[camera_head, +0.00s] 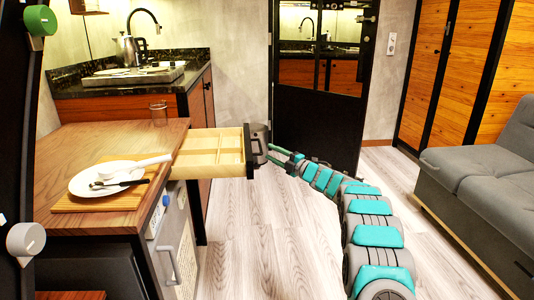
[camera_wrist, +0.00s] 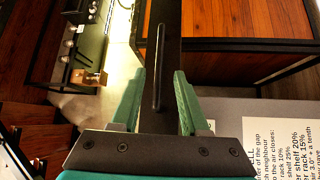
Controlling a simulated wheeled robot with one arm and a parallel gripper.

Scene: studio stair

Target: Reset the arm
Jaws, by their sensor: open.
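My gripper (camera_head: 276,154) is at the end of my outstretched arm in the head view, close to the dark front of a pulled-out wooden drawer (camera_head: 207,154). In the wrist view my gripper (camera_wrist: 157,82) has its two green fingers spread apart with nothing held between them. A dark panel with a long upright bar handle (camera_wrist: 158,67) shows beyond and between the fingers. I cannot tell whether the fingers touch the handle. The drawer has light wood dividers and its visible compartments look empty.
A grey sofa (camera_head: 480,165) stands at right. A black door (camera_head: 318,110) is at the back. The floor (camera_head: 262,245) between counter and arm is clear.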

